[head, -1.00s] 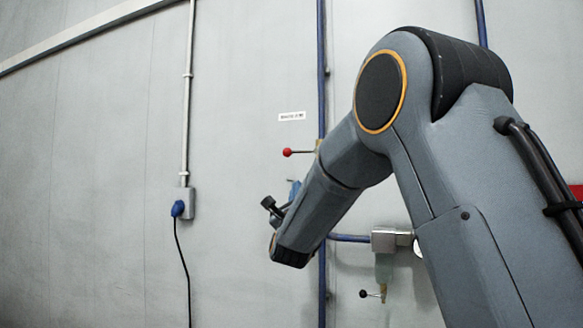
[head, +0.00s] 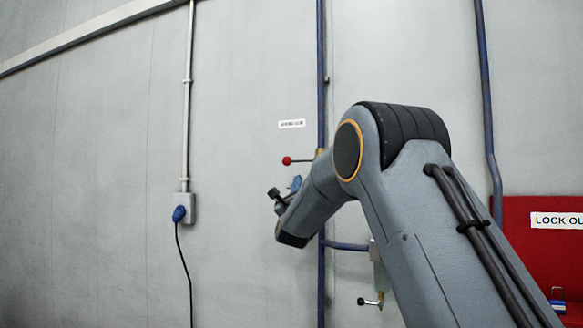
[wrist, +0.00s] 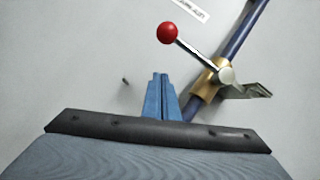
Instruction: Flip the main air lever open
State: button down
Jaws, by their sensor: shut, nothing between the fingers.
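The main air lever (head: 300,160) is a thin metal rod with a red ball knob (head: 287,160), sticking out sideways to the left from the blue vertical pipe. In the wrist view the red knob (wrist: 166,32) is at upper middle, and its rod runs down right to a brass valve body (wrist: 207,78) on the blue pipe. My gripper (wrist: 158,76) shows its blue fingers closed together and empty, just below and left of the rod. They look apart from the lever, though the depth gap is hard to judge. In the head view the blue fingers (head: 296,183) show just below the lever.
A white label (head: 292,123) is on the wall above the lever. A smaller black-knobbed lever (head: 370,301) is lower right. A blue plug in a socket (head: 184,209) with a hanging cord is at left. A red lockout board (head: 545,245) is at right.

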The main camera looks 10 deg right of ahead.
jog(key=a+r+p, duration=0.2)
jog(key=r, duration=0.1)
jog(key=shift+s+a, duration=0.15)
jog(key=shift+s, duration=0.05)
jog(key=shift+r+b, duration=0.1)
jog(key=shift+b, duration=0.4)
jog(key=shift+m+b, duration=0.3)
jog(key=shift+m, duration=0.1)
